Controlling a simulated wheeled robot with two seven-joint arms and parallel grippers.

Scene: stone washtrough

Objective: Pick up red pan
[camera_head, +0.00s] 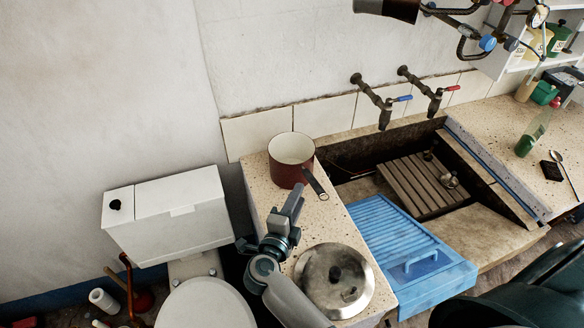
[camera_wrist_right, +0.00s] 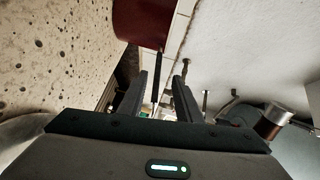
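The red pan (camera_head: 285,174), with a pale inside, stands upright on the speckled stone counter near the tiled wall. Its dark handle (camera_head: 316,184) points toward the trough and the front. My right gripper (camera_head: 296,202) is just in front of the pan, beside the handle in this view. In the right wrist view the pan (camera_wrist_right: 142,22) is at the top, and its handle (camera_wrist_right: 157,72) shows between the two open fingers (camera_wrist_right: 163,90). I cannot tell whether either finger touches the handle. My left gripper is not in view.
A white cistern (camera_head: 170,205) is at left.

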